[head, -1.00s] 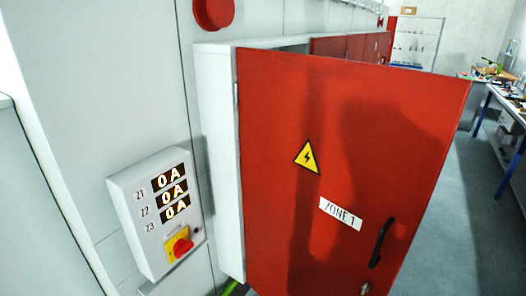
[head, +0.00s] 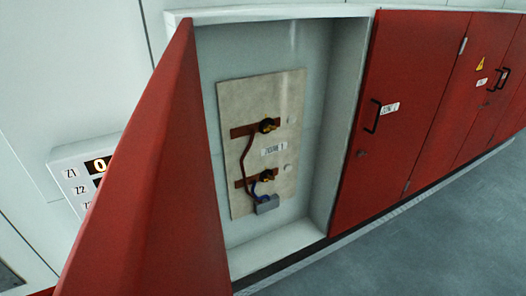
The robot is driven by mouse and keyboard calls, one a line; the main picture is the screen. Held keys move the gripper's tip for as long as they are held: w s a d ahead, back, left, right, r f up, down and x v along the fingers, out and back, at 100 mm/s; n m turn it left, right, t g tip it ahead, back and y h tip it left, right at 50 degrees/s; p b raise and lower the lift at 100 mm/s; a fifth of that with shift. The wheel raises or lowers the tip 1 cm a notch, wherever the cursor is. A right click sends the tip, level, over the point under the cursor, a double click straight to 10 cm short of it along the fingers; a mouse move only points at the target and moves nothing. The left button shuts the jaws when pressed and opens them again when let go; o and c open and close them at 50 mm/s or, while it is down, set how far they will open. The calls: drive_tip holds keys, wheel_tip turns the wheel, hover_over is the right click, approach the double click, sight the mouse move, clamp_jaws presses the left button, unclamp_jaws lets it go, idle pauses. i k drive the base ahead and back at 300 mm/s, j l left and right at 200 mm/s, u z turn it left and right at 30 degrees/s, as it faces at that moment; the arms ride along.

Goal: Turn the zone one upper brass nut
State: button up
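The zone one cabinet (head: 262,268) stands open, and a beige panel (head: 245,96) is mounted inside it. The upper brass nut (head: 267,126) sits on a copper-coloured bar near the top of the panel, with a brown cable at it. A lower brass nut (head: 266,176) sits on a second bar below, with a blue wire near it. A white label (head: 274,149) between them reads something like "ZONE 1". A small grey box (head: 267,204) hangs at the panel's lower edge. My gripper does not show in the head view.
The open red door (head: 165,200) swings out at the left and partly hides the ammeter box (head: 70,172). Closed red cabinet doors (head: 405,75) with black handles run off to the right. The grey floor (head: 430,235) in front is clear.

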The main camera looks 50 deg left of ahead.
sight(267, 127)
drive_tip(key=i+u, duration=0.1)
drive_tip(key=u, duration=0.3)
drive_tip(key=l+u, duration=0.15)
drive_tip(key=u, duration=0.3)
drive_tip(key=i+l+u, duration=0.1)
drive_tip(key=u, duration=0.3)
drive_tip(key=l+u, duration=0.15)
drive_tip(key=u, duration=0.3)
drive_tip(key=l+u, duration=0.15)
drive_tip(key=u, duration=0.25)
drive_tip(key=i+j+u, duration=0.1)
drive_tip(key=i+u, duration=0.15)
drive_tip(key=u, duration=0.25)
drive_tip(key=i+u, duration=0.25)
drive_tip(key=u, duration=0.2)
